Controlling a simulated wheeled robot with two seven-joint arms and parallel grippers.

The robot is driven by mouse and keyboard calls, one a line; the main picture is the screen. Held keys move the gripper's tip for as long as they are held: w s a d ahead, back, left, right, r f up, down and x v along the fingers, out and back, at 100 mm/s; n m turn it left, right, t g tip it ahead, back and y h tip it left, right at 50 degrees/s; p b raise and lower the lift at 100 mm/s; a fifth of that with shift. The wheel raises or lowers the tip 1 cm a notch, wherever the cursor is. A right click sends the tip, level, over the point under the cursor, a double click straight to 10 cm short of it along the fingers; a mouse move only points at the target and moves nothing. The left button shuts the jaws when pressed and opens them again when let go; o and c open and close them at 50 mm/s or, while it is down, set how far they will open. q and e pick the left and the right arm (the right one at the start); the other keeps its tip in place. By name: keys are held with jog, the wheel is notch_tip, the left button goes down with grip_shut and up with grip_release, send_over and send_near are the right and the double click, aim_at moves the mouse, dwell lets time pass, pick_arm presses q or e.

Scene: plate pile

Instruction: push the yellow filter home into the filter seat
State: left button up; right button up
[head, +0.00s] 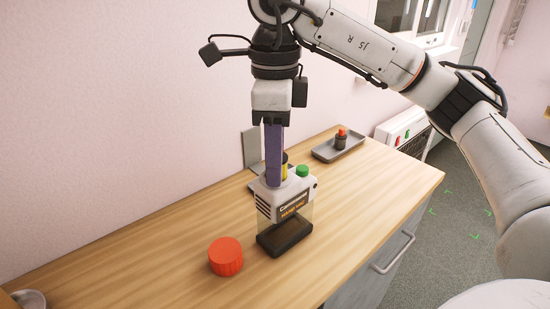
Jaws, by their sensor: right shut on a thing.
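My right gripper (275,180) points straight down over the white-topped device (284,195) on the wooden counter. Its purple fingers are shut on the yellow filter (285,172), which shows as a small yellow strip beside the fingertips at the top of the device. The filter seat is hidden behind the fingers and the device's housing, so I cannot tell how deep the filter sits. The device has a label, a clear lower body and a dark base, and stands upright. My left gripper is not in view.
A green knob (302,171) stands on the device's top, right of the fingers. A red cap (226,256) lies in front left. A grey tray (323,153) with a small red-topped bottle (341,139) is at the back right. A grey upright plate (251,148) stands behind. The left counter is mostly clear.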

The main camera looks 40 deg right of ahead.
pick_arm(q)
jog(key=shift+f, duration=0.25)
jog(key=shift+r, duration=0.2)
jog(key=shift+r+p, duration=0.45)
jog(key=shift+p, duration=0.05)
dwell(2.4)
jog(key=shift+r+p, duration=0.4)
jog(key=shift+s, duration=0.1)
